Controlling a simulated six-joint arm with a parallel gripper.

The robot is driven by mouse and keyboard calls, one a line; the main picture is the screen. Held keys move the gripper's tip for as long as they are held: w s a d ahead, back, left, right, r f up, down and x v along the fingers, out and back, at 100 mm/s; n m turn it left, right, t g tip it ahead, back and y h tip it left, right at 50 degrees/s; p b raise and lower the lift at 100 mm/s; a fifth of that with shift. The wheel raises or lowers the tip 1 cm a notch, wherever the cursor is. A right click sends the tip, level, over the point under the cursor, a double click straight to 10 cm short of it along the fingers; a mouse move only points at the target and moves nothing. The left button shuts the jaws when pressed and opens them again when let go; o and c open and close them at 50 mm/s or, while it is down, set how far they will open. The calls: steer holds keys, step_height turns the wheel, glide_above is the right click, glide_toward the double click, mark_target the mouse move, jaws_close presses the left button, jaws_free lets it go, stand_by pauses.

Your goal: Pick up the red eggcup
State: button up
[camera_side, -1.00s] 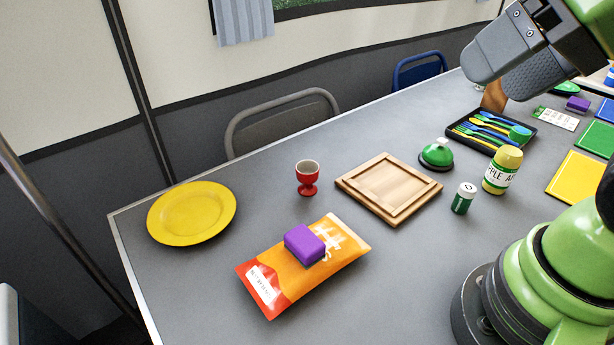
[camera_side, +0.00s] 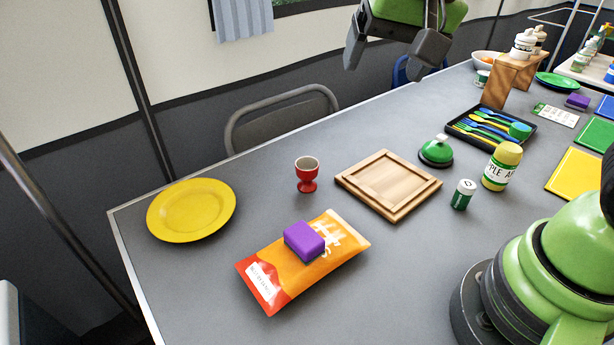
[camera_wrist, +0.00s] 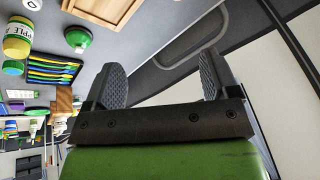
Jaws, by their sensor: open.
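The red eggcup (camera_side: 307,175) stands upright on the grey table, between the yellow plate and the wooden board in the side view. It looks empty, with a pale inside. My gripper (camera_side: 388,58) is open and empty, high at the top of the side view, up and to the right of the eggcup and well apart from it. In the wrist view, the two fingers of my gripper (camera_wrist: 162,85) stand wide apart with nothing between them. The eggcup does not show in the wrist view.
A yellow plate (camera_side: 191,211) lies left of the eggcup. A wooden board (camera_side: 348,183) lies to its right. An orange packet (camera_side: 268,283) with a purple block (camera_side: 304,241) on it lies in front. A green bell-shaped item (camera_side: 436,152), a jar (camera_side: 502,167) and a cutlery tray (camera_side: 458,137) are farther right.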

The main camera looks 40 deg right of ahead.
steer(key=w+a+f+m+g+h, duration=0.1)
steer(key=w+a+f+h, duration=0.15)
steer(key=w+f, duration=0.75)
glide_above(307, 176)
steer(key=s+a, duration=0.1)
step_height(307, 176, down, 7)
steer(key=shift+m, duration=0.5)
steer(key=x, duration=0.4)
steer(key=shift+a+f, duration=0.25)
steer(key=shift+f, duration=0.1)
steer(key=shift+d+x, duration=0.2)
steer(key=shift+x, duration=1.35)
steer(key=shift+d+x, duration=0.2)
steer(key=shift+x, duration=1.35)
steer(key=shift+w+r, duration=0.2)
steer(key=shift+r, duration=0.05)
steer(key=c, duration=1)
